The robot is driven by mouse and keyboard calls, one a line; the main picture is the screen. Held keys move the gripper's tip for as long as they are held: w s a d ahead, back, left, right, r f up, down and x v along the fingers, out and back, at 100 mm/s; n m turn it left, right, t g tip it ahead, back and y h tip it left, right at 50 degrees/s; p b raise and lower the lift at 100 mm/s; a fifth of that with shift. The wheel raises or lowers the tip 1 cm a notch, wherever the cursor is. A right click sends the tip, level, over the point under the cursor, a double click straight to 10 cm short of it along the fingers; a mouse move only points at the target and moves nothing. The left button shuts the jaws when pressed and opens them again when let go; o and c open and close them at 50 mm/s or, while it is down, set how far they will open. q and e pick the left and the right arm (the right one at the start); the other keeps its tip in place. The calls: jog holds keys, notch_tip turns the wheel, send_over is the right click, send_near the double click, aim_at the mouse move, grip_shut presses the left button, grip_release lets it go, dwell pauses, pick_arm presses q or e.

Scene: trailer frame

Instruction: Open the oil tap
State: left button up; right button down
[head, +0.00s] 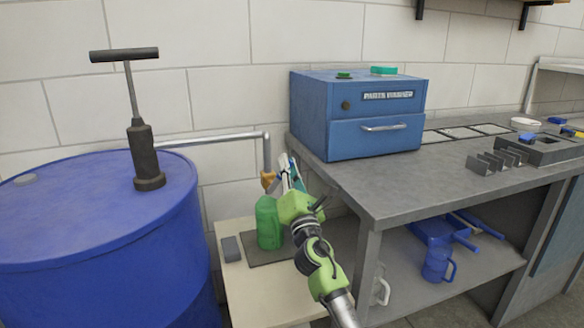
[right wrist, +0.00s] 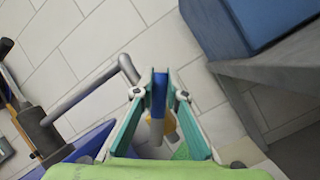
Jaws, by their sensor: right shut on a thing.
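The oil tap (head: 268,181) is a small orange-brown fitting at the down-turned end of the grey pipe (head: 215,138) from the blue drum. It is partly hidden in the right wrist view (right wrist: 171,128), behind my fingers. My right gripper (head: 286,163) is beside the tap, with its fingers closed together. In the right wrist view, my right gripper (right wrist: 159,82) has a narrow blue piece (right wrist: 159,95) between its fingers. This looks like the tap's handle, but its join to the tap is hidden. My left gripper is not in view.
A green bottle (head: 268,224) stands below the tap on a low bench (head: 232,276), near a grey block (head: 231,248). The blue drum (head: 90,240) with a hand pump (head: 142,150) is left. A workbench (head: 400,190) with a blue cabinet (head: 340,120) is right.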

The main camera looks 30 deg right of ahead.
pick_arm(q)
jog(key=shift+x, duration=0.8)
pick_arm(e)
jog(key=shift+w+a+r+n+t+y, duration=0.15)
jog(key=shift+n+y, duration=0.1)
jog(key=shift+n, duration=0.3)
jog(key=shift+s+a+r+n+t+y, duration=0.15)
jog(key=shift+n+y, duration=0.1)
jog(key=shift+n, duration=0.3)
jog(key=shift+w, duration=0.1)
jog(key=c, duration=2)
grip_release()
jog(key=shift+f, duration=0.1)
jog(key=v, duration=1.2)
